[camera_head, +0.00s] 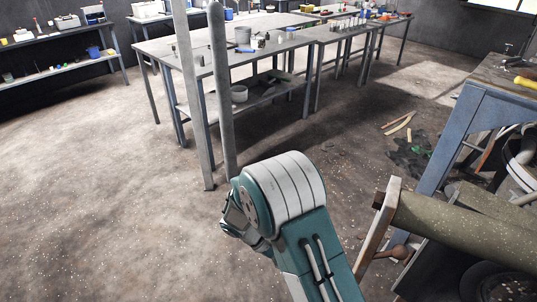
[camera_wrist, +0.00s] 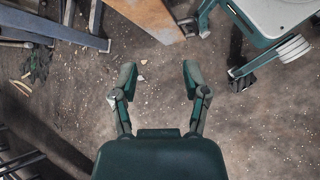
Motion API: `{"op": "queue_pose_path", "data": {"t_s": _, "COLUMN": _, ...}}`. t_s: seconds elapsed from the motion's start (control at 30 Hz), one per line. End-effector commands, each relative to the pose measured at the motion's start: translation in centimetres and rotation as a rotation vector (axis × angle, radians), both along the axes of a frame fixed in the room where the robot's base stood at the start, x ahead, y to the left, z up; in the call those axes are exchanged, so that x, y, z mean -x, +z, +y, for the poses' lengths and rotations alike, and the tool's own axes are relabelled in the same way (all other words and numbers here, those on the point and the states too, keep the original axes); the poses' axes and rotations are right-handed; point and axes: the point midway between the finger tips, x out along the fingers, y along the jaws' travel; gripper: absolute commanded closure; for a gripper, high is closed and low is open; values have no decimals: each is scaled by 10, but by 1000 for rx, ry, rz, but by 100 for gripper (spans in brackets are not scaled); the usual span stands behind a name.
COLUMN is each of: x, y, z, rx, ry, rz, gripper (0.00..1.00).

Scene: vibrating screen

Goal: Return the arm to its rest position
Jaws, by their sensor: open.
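My arm (camera_head: 285,195) shows in the head view at the lower middle, a teal and white link bent over and reaching out above the floor. The fingers are mostly hidden behind the arm in that view. In the wrist view my gripper (camera_wrist: 158,82) is open, with its two teal fingers spread wide apart. Nothing is between the fingers; only the dirty floor (camera_wrist: 160,60) shows beyond them.
Two grey upright posts (camera_head: 198,110) stand just beyond my arm. A long workbench (camera_head: 200,70) with small items is behind them. At the right are a blue-legged bench (camera_head: 450,135) and a large olive cylinder (camera_head: 460,230) close to my arm. The floor at left is clear.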

Motion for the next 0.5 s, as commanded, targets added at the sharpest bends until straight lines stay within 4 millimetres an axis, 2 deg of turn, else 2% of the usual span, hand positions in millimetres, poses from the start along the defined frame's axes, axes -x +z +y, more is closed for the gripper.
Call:
{"op": "queue_pose_path", "data": {"t_s": 0.03, "x": -1, "y": 19, "z": -4, "rx": -35, "ry": -31, "rz": -32, "gripper": 41}}
{"op": "queue_pose_path", "data": {"t_s": 0.1, "x": 0, "y": 39, "z": -10, "rx": -79, "ry": -72, "rz": -67, "gripper": 41}}
{"op": "queue_pose_path", "data": {"t_s": 0.27, "x": 6, "y": 85, "z": -23, "rx": -181, "ry": -160, "rz": -152, "gripper": 41}}
{"op": "queue_pose_path", "data": {"t_s": 0.5, "x": 24, "y": 147, "z": -44, "rx": -330, "ry": -282, "rz": -291, "gripper": 41}}
